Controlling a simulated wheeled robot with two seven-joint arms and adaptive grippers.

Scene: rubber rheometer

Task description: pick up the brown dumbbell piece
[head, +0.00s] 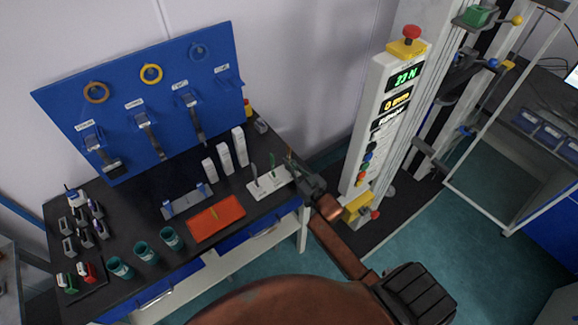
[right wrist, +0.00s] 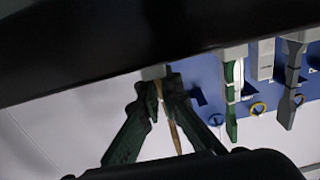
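The brown dumbbell piece (right wrist: 174,130) stands between the two dark fingers of my right gripper (right wrist: 159,92) in the right wrist view. The fingers lean in close on both sides of it near the rack; whether they press on it cannot be made out. In the head view my right gripper (head: 300,178) is at the right end of the white rack (head: 262,190), and the brown piece (head: 290,157) shows just behind it. A green piece (head: 272,166) and a dark grey piece (head: 254,174) stand in the same rack. My left gripper is out of view.
An orange mat (head: 216,230), teal cups (head: 146,252) and white upright blocks (head: 225,159) share the black table. A blue tool board (head: 170,110) stands behind. The tall testing machine (head: 385,110) is to the right of the table.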

